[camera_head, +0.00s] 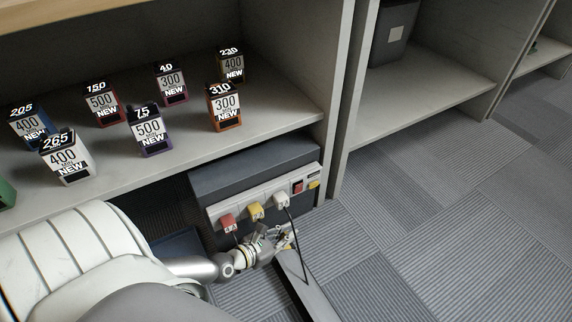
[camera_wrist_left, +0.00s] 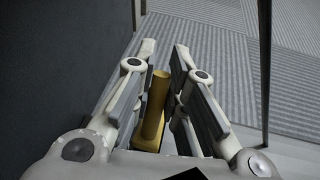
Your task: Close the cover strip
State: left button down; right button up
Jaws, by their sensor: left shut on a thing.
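A long dark grey strip (camera_head: 306,289), apparently the cover strip, slants down and right from the front of a dark grey box (camera_head: 252,171). The box's light front panel (camera_head: 246,211) is exposed, with red (camera_head: 228,222), yellow (camera_head: 255,211) and white (camera_head: 281,201) plugs in it. My left gripper (camera_head: 284,239) is below the panel, at the strip's upper end. In the left wrist view it (camera_wrist_left: 157,70) is shut on a yellow post (camera_wrist_left: 155,105), which stands between its fingers. Whether the post belongs to the strip is hidden. My right gripper is out of view.
Several labelled small boxes, such as an orange one (camera_head: 225,107), stand on the shelf (camera_head: 275,118) above. A black cord (camera_head: 294,230) hangs from the white plug near my gripper. A shelf side wall (camera_head: 338,100) rises at right. Carpet (camera_head: 440,210) there is clear.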

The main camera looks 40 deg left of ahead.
pick_arm(q)
jog(key=shift+s+a+f+t+h+b, duration=0.2)
jog(key=shift+s+f+t+b, duration=0.35)
jog(key=shift+b, duration=1.75)
jog(key=shift+s+a+f+t+h+b, duration=0.1)
jog(key=shift+s+a+f+t+b, duration=0.4)
jog(key=shift+b, duration=1.75)
jog(key=shift+s+r+n+t+b, duration=0.1)
jog(key=shift+n+t+b, duration=0.2)
jog(key=shift+t, duration=0.15)
jog(key=shift+s+a+t, duration=0.1)
jog(key=shift+s+t, duration=0.2)
jog(key=shift+t, duration=0.2)
jog(key=shift+s+f+t, duration=0.25)
jog(key=shift+s+t, duration=0.05)
jog(key=shift+t, duration=0.2)
jog(key=c, duration=1.5)
grip_release()
jog(key=shift+o, duration=0.2)
jog(key=shift+s, duration=0.1)
jog(key=s, duration=0.4)
jog(key=s+a, duration=0.1)
jog(key=s, duration=0.2)
jog(key=s+a+f, duration=0.1)
jog(key=s, duration=0.3)
jog(key=shift+s+a, duration=0.15)
jog(key=shift+s, duration=0.2)
